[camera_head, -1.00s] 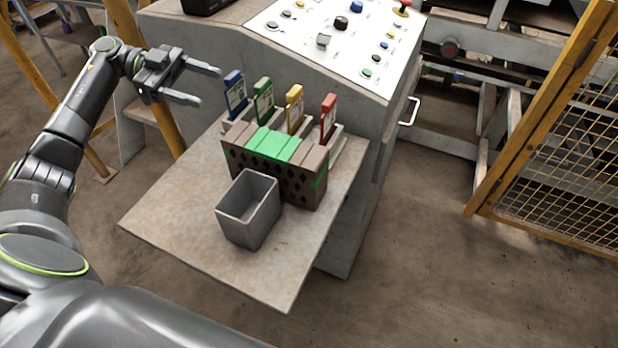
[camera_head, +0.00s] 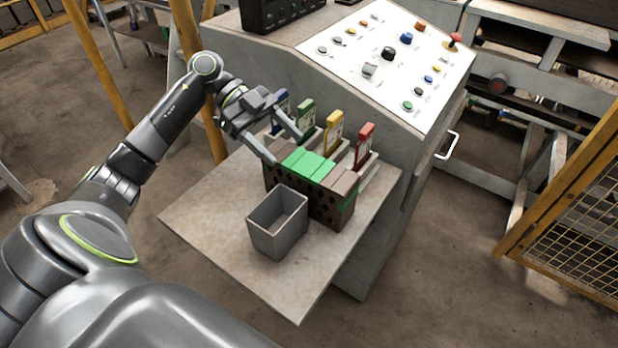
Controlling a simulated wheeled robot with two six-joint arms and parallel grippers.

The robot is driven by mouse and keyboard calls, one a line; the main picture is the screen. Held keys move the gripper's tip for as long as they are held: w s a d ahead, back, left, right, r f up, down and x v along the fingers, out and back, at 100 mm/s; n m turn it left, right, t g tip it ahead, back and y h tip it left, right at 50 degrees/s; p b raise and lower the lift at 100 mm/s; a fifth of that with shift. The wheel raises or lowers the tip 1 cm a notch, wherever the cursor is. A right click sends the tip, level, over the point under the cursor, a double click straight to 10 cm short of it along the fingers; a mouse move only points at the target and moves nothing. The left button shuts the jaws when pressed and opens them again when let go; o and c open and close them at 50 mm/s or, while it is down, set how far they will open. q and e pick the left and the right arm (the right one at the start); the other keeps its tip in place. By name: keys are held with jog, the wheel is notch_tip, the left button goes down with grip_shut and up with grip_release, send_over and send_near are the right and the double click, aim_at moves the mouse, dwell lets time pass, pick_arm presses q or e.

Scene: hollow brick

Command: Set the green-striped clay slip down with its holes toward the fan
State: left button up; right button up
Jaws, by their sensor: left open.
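The green-striped clay slip (camera_head: 317,165) is a brown block with a bright green band across its top and dark diamond-shaped holes in its front face. It stands on the grey shelf, behind an open grey bin that hides part of its front. My left gripper (camera_head: 286,150) is open and empty, with its fingers over the left end of the block; I cannot tell if they touch it. My right gripper is not in view. No fan can be made out.
The grey bin (camera_head: 277,240) stands in front of the block. Blue, green, yellow and red tags (camera_head: 364,146) stand in a rack behind it. The control console (camera_head: 385,60) rises behind the shelf (camera_head: 215,215), whose left and front parts are clear.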

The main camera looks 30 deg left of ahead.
aim_at(298, 158)
pick_arm(q)
jog(key=p+x, duration=0.2)
jog(key=x, duration=0.2)
jog(key=shift+w+d+f, duration=0.15)
jog(key=shift+d, duration=0.25)
jog(key=shift+d+f, duration=0.3)
jog(key=shift+d, duration=0.05)
jog(key=shift+c, duration=0.6)
jog(key=c, duration=0.7)
